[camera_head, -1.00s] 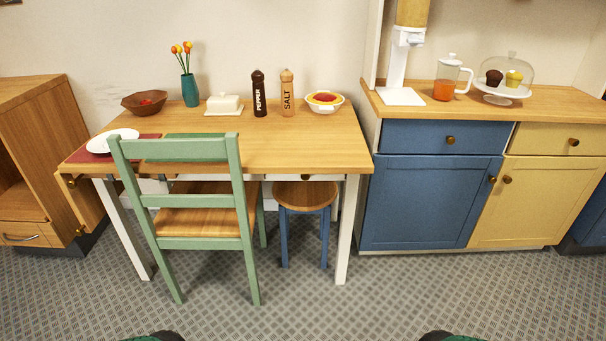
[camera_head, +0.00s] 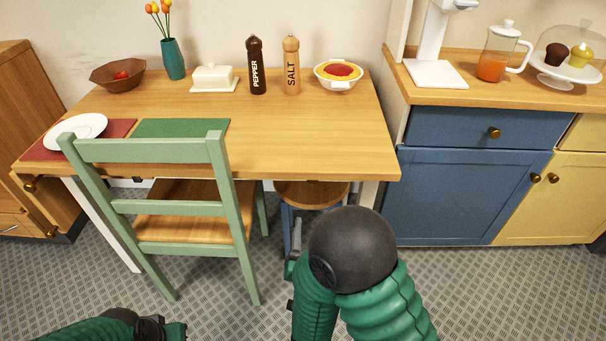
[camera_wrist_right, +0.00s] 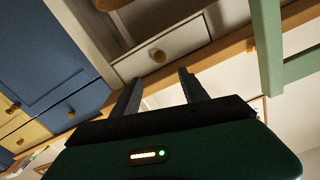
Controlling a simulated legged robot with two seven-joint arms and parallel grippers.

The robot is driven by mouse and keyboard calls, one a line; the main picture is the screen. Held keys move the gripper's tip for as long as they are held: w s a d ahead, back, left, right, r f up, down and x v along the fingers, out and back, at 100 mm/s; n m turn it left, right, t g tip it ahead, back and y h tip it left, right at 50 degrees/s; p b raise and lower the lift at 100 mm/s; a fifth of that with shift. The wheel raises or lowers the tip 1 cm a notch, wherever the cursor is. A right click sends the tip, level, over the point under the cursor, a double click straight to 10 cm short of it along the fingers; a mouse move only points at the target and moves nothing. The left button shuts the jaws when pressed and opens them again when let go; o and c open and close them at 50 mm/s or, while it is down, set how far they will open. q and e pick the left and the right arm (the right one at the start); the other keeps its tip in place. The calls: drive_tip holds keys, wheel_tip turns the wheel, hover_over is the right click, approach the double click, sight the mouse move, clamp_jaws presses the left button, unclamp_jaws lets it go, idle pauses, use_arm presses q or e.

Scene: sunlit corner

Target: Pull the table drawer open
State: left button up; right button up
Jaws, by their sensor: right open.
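The wooden table (camera_head: 300,140) stands ahead of me. In the right wrist view, where the scene appears tilted, a pale drawer front (camera_wrist_right: 185,40) with a round brass knob (camera_wrist_right: 158,56) sits under the table edge; it looks shut. My right gripper (camera_wrist_right: 160,86) is open and empty. Its two dark fingers point toward that knob, which lies ahead of and between the tips, apart from them. In the head view my right gripper (camera_head: 292,268) is small and partly hidden by my arm, below the table's front edge. My left arm shows at bottom left; its gripper is out of view.
A green chair (camera_head: 165,150) stands at the table's left front. A stool (camera_head: 310,193) is under the table, partly behind my right arm. A blue cabinet (camera_head: 465,195) stands to the right. Tableware, shakers and a vase (camera_head: 173,58) are on the table.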

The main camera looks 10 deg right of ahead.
sight(313, 183)
drive_tip(key=b+x, duration=0.3)
drive_tip(key=x, duration=1.3)
drive_tip(key=shift+b, duration=0.4)
drive_tip(key=shift+s, duration=0.1)
clamp_jaws()
drive_tip(key=shift+f, duration=0.1)
